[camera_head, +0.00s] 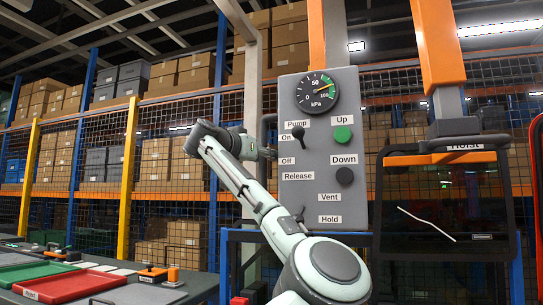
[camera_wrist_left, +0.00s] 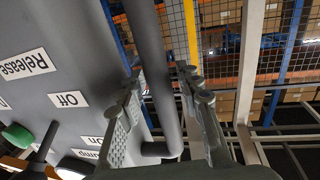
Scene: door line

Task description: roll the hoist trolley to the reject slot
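The grey hoist control panel (camera_head: 310,245) stands upright before me, with a gauge and Pump, Up, Down, Release, Vent and Hold labels. A grey bar handle (camera_head: 267,128) runs along its left side. My left gripper (camera_head: 268,153) is at this handle, small and partly hidden in the head view. In the left wrist view, the handle (camera_wrist_left: 152,60) passes between the two fingers of my left gripper (camera_wrist_left: 165,95). They are apart, with a gap visible beside the bar. I cannot make out the trolley or a reject slot. My right gripper is not in view.
A table at the lower left holds a red tray (camera_head: 70,286), a green tray (camera_head: 35,271) and small orange-and-black items. Mesh fencing and shelves of boxes (camera_head: 155,160) stand behind.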

